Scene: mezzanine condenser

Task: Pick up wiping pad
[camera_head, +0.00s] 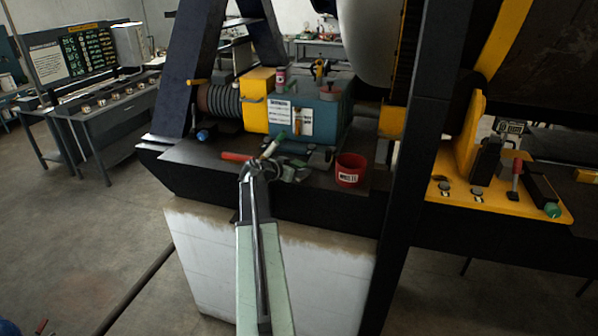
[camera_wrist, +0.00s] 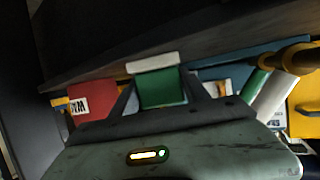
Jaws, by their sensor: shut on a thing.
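My gripper (camera_wrist: 160,95) is shut on a small green block with a white edge, which looks like the wiping pad (camera_wrist: 160,88). The pad sits between the two dark fingers in the wrist view, with its white strip at the top. In the head view my gripper (camera_head: 298,172) is at the dark bench ledge, left of the red cup. I cannot make out the pad clearly there. Whether it touches the ledge cannot be told.
A red labelled cup (camera_head: 350,170) stands right of my gripper. A white tube with a green end (camera_head: 272,147) and a red-handled tool (camera_head: 237,156) are close on the left. A teal machine (camera_head: 335,112) stands behind. A dark post (camera_head: 415,170) rises at right.

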